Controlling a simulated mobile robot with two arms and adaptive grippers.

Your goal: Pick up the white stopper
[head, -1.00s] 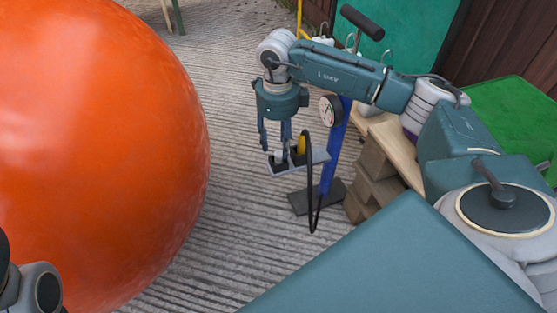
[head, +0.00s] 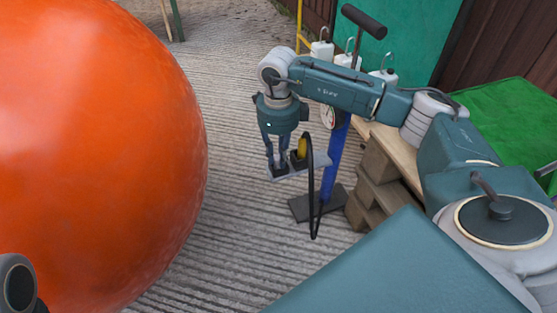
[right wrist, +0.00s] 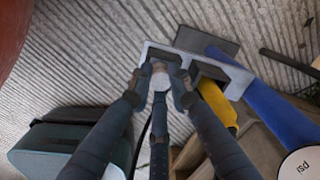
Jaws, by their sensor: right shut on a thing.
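The white stopper (right wrist: 160,80) shows between the fingertips in the right wrist view. In the head view it is mostly hidden by the fingers. My right gripper (head: 277,165) points down and is shut on the stopper; it also shows in the right wrist view (right wrist: 160,88). The fingertips are at a dark holder on the small grey shelf (head: 320,159) of the blue pump stand (head: 335,165). I cannot tell whether the stopper is clear of its holder. My left gripper is not in view.
A yellow nozzle (head: 302,147) with a black hose (head: 311,205) stands close to the right of the fingers. A gauge (head: 327,117) is on the stand. A huge orange ball (head: 90,150) fills the left. A wooden pallet stack (head: 378,185) stands right.

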